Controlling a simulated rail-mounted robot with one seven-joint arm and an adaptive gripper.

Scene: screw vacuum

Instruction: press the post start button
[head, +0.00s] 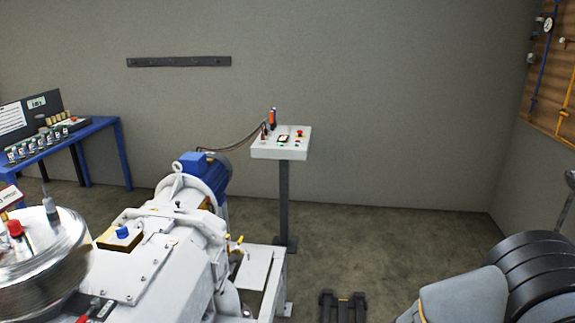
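A white control box (262,151) stands on a dark grey post (284,190) near the back wall, right of the white machine. Its sloped top carries a small dark display (283,138), a red button (299,133) and a small green spot (282,145), which may be a button. Labels are too small to read, so I cannot tell which control is the start button. An orange and dark upright part (273,117) rises at the box's back left. My gripper is not in view.
A large white machine (160,262) with a blue motor (206,174) fills the lower left. A cable runs from the motor area to the box. A blue table (92,130) stands far left. A dark low object (343,306) lies on the floor. Floor (400,225) right of the post is open.

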